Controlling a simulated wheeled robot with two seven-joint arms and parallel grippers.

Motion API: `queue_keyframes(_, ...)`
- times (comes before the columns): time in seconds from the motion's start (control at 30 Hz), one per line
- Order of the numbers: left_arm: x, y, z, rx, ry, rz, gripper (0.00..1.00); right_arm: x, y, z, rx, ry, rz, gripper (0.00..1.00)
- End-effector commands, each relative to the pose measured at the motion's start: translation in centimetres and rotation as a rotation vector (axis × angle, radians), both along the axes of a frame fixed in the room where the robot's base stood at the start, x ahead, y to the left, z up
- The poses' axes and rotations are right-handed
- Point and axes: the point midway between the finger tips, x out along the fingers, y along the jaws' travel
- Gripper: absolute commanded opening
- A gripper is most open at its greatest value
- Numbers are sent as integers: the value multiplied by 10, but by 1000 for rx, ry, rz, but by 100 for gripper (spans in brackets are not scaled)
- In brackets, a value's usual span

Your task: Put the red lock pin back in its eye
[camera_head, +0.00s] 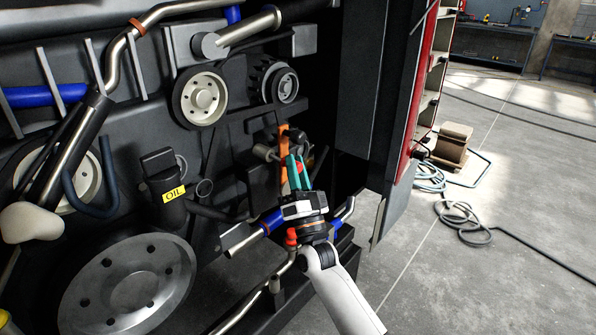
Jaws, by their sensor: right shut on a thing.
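My right gripper (297,172) reaches into the engine bay from the lower right, its teal fingers pointing up and away from me. It is shut on a small red piece, which looks like the red lock pin (300,167); the fingers hide most of it. An upright orange bar (284,152) stands just left of the fingertips, close to the pin. I cannot make out the pin's eye; the fingers and dark parts around them may hide it. I cannot tell whether the pin touches anything beyond the fingers. My left gripper is not in view.
Pulleys (200,97), an oil filler marked OIL (162,190) and a large metal disc (128,285) crowd the left. An open panel (392,125) stands to the right; the floor beyond has hoses (462,220).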

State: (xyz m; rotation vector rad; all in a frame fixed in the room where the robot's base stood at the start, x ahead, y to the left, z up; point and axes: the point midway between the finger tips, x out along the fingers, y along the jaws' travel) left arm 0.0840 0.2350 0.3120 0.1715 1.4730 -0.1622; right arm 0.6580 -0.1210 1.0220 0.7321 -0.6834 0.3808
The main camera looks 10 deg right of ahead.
Motion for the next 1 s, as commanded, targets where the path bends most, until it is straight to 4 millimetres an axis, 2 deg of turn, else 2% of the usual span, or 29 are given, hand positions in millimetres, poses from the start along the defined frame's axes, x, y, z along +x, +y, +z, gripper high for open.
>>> queue_keyframes(0.8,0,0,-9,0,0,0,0,11,9,1,0,-1,1,0)
queue_keyframes(0.83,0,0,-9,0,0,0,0,11,9,1,0,-1,1,23)
queue_keyframes(0.97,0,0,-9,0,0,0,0,11,9,1,0,-1,1,44)
queue_keyframes(1.0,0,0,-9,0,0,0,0,11,9,1,0,-1,1,47)
